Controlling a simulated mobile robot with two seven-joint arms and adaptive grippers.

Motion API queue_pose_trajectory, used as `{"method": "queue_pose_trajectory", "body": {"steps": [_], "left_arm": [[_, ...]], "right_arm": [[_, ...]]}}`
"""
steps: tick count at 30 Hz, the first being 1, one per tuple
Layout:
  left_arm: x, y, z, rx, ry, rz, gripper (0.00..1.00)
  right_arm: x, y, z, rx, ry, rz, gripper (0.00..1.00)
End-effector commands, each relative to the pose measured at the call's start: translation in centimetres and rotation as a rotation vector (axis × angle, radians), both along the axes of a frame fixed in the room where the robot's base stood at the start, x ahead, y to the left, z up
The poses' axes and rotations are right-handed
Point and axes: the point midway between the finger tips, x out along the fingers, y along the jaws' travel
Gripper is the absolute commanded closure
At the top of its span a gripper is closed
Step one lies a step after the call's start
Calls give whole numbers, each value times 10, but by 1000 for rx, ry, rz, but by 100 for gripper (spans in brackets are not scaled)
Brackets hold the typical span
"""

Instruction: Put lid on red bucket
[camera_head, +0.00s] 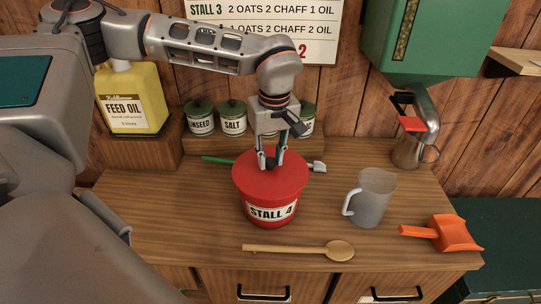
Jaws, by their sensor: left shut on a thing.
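The red bucket (270,210), labelled STALL 4, stands upright on the wooden counter. The red lid (270,182) lies over its mouth and looks level, with its edge around the bucket's top. I cannot tell whether it is pressed fully down. My left gripper (270,162) points down from above and is shut on the dark knob at the lid's middle. The inside of the bucket is hidden by the lid. My right gripper is not in view.
A wooden spoon (300,250) lies in front of the bucket. A grey jug (371,198) and an orange scoop (447,234) are to the right. A green-handled tool (217,160) lies behind. Labelled tins (233,118) and a yellow oil jug (131,98) stand at the back.

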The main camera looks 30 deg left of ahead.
Motion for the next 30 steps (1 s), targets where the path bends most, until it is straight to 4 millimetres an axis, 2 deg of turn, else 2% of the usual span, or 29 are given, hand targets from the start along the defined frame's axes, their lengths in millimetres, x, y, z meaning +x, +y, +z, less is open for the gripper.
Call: {"method": "queue_pose_trajectory", "body": {"steps": [5, 6, 17, 30], "left_arm": [[0, 0, -4, 0, 0, 0, 100], [0, 0, -3, 0, 0, 0, 71], [0, 0, -1, 0, 0, 0, 71], [-2, -3, 30, 0, 0, 0, 71]], "right_arm": [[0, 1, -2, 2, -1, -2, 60], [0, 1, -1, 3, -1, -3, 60], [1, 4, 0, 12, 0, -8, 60], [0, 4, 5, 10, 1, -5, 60]]}}
